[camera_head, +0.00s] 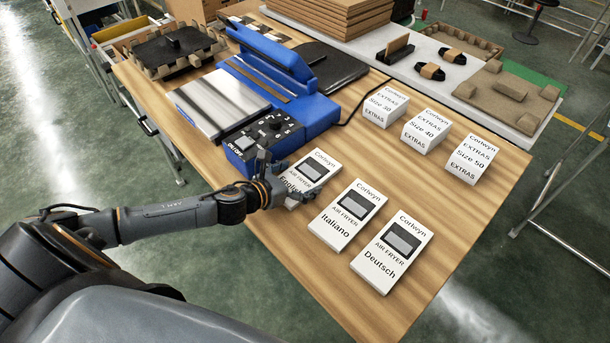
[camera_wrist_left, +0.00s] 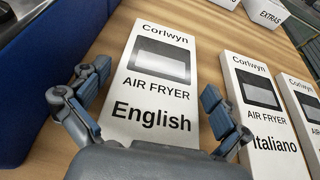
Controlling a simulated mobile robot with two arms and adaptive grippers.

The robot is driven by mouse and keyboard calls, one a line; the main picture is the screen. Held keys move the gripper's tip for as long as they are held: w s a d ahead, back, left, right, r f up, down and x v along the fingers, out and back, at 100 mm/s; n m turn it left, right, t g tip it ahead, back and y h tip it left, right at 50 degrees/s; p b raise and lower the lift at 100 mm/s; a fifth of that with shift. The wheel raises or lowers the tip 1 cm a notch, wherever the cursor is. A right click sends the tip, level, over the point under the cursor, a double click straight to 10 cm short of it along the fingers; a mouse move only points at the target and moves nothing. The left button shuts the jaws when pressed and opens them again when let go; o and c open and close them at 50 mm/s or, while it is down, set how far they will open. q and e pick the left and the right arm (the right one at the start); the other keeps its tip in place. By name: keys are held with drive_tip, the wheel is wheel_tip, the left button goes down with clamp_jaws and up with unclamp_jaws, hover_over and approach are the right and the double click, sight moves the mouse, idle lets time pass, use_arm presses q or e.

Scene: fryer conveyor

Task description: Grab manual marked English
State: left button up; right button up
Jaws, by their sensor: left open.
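The white English manual (camera_head: 320,163) lies on the wooden table (camera_head: 455,235), leftmost of three manuals in a row. In the left wrist view the English manual (camera_wrist_left: 155,85) shows its full title and air fryer picture. My left gripper (camera_head: 270,178) is over the lower part of this manual and partly hides the word English. In the left wrist view my left gripper (camera_wrist_left: 155,100) is open, with one finger on each side of the manual. I cannot tell whether the fingers touch it. My right gripper is not in view.
The Italiano manual (camera_head: 345,220) and Deutsch manual (camera_head: 390,262) lie to the right. A blue sealing machine (camera_head: 318,112) stands close behind-left of the gripper. White extras boxes (camera_head: 427,128) stand farther back. Bare table lies between the manuals and these boxes.

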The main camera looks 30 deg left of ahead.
use_arm(q)
drive_tip(key=c, duration=1)
drive_tip(key=shift+r, duration=0.15)
